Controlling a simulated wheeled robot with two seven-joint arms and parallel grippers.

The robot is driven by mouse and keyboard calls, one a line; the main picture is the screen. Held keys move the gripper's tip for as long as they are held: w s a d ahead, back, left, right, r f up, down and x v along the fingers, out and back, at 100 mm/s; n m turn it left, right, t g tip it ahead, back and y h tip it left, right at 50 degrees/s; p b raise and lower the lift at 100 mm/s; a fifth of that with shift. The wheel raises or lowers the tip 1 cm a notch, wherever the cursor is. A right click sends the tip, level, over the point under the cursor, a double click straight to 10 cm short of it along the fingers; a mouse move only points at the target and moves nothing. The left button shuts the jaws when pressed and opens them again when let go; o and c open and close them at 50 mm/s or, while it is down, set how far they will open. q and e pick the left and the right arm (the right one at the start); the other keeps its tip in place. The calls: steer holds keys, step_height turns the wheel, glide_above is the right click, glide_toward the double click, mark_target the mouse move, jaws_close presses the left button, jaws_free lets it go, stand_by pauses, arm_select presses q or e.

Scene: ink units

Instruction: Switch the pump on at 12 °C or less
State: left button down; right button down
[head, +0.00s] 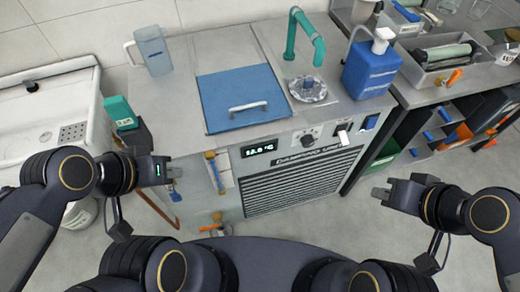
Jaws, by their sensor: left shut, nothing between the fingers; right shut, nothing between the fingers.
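The grey chiller unit (228,45) stands in the middle, with a blue lid (240,95) on top. My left gripper (174,184) is shut and empty, left of the front panel. My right gripper (378,195) is shut and empty, below and right of the switches.
A green tap (305,38), a blue bottle (372,68) and a clear jug (153,50) stand on top. A yellow-ended pipe (214,170) runs down the front near my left gripper. A white sink (40,115) is at left, a shelved bench (430,80) at right.

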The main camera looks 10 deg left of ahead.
stand_by(0.9)
steer(key=w+a+f+m+g+y+b, duration=0.25)
steer(key=a+f+y+b, duration=0.3)
steer(key=f+b, duration=0.35)
steer(key=w+a+f+m+g+y+b, duration=0.1)
steer(key=a+f+m+g+y+b, duration=0.35)
steer(key=f+y+b, duration=0.4)
steer(key=w+d+f+m+t+h+b, duration=0.4)
steer(key=w+d+f+m+t+b, duration=0.3)
steer(key=f+m+t, duration=0.3)
steer(key=w+d+f+m+t+h+b, duration=0.4)
steer(key=w+d+f+m+t+b, duration=0.3)
steer(key=m+t, duration=0.5)
steer(key=w+f+t+b, duration=0.2)
steer(key=w+b, duration=0.1)
steer(key=shift+f+m, duration=0.4)
steer(key=shift+w, duration=0.15)
